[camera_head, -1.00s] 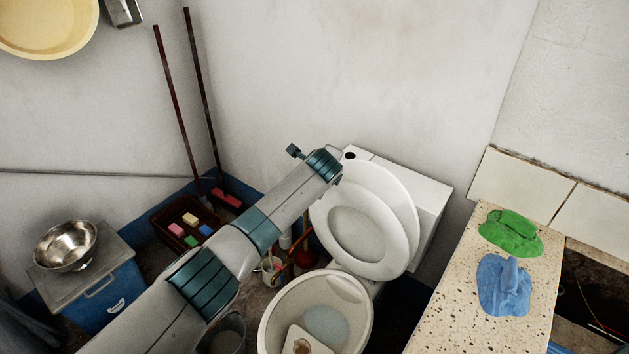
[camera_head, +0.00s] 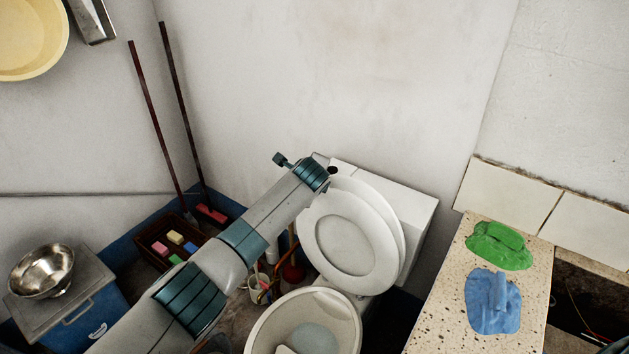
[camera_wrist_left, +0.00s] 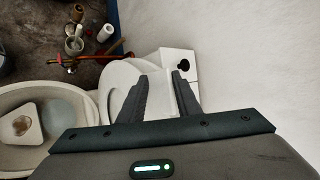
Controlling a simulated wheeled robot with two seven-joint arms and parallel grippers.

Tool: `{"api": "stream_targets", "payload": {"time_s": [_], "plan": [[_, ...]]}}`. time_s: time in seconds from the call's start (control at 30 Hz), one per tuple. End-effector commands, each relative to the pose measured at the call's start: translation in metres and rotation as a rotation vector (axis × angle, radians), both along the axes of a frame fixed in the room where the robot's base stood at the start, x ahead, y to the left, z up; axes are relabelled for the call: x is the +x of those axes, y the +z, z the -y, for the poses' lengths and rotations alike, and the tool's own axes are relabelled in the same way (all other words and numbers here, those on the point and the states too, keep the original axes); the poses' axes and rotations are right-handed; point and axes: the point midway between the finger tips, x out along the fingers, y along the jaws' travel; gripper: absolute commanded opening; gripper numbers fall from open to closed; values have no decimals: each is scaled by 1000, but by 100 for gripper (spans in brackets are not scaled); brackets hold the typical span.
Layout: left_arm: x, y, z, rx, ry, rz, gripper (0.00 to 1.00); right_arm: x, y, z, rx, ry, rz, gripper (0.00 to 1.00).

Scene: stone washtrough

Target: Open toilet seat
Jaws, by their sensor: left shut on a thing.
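The white toilet seat (camera_head: 309,247) stands raised, with the lid behind it, leaning back near the tank (camera_head: 413,203). The open bowl (camera_head: 255,326) lies below, its front cut off by the frame. My left arm comes in from the lower left, and its wrist hides the gripper in the head view. In the left wrist view my left gripper (camera_wrist_left: 160,79) has its fingers on either side of the white raised seat and lid, shut on it. I cannot tell whether it grips the seat, the lid or both. My right gripper is not in view.
A speckled counter (camera_head: 440,300) with green (camera_head: 500,246) and blue (camera_head: 493,302) cloths stands at the right. A blue box (camera_head: 95,318) with a metal bowl (camera_head: 42,271) is at the left. A crate of sponges (camera_head: 150,257) and two poles stand in the corner.

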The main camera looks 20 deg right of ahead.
Motion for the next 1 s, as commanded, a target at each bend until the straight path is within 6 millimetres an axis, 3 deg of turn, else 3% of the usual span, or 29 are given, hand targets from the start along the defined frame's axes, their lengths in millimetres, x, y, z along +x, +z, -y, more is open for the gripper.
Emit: {"api": "stream_targets", "payload": {"time_s": [0.47, 1.0], "plan": [[-5, -1, 0, 0, -1, -7, 25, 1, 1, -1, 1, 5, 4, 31], [-35, 33, -11, -3, -3, -2, 25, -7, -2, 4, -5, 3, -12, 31]]}}
